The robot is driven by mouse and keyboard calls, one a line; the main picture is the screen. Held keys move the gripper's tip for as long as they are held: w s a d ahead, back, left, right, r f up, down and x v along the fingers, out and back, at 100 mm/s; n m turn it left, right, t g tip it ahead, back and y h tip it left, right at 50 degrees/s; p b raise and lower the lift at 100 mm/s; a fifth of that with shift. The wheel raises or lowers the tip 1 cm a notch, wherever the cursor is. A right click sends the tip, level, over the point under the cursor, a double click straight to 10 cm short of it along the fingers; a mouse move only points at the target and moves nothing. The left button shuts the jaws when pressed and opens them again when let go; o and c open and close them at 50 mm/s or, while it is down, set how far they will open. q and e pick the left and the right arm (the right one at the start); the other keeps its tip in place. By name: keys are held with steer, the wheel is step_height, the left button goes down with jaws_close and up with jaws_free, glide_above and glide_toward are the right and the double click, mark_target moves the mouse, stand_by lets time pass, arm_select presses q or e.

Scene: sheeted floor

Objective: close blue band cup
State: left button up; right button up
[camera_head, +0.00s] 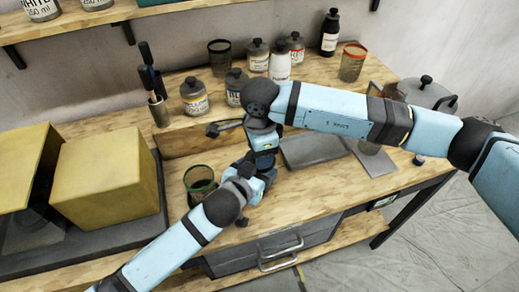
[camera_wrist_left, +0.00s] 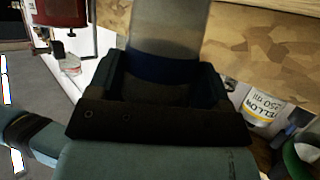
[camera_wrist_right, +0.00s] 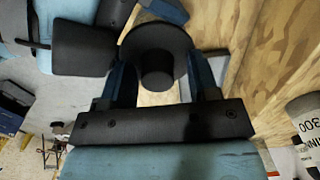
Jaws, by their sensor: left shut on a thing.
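My left gripper (camera_head: 255,180) is shut on a grey, see-through cup (camera_wrist_left: 170,30). A dark blue band (camera_wrist_left: 168,69) shows on it between the fingers in the left wrist view. In the head view the arms mostly hide this cup. My right gripper (camera_head: 263,160) points down beside the left one. In the right wrist view its fingers (camera_wrist_right: 160,82) stand apart on either side of the knob of a round dark lid (camera_wrist_right: 155,45), with gaps beside the knob. How the lid sits on the cup is hidden.
A green-banded cup (camera_head: 200,180) stands close left of my left gripper. A red-banded cup (camera_head: 352,62), lidded jars (camera_head: 194,97) and a brush holder (camera_head: 159,112) stand behind. A yellow box (camera_head: 105,180) is at left, a lidded pot (camera_head: 428,93) at right.

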steer(key=shift+s, duration=0.1)
step_height(320, 180, up, 12)
stand_by(0.5)
arm_select(q)
steer(key=o, duration=1.3)
steer(key=v, duration=1.3)
steer(key=shift+s+a+b, duration=0.15)
steer(key=shift+s+b, duration=0.2)
steer(key=shift+b, duration=0.05)
arm_select(e)
steer(key=shift+f, duration=0.4)
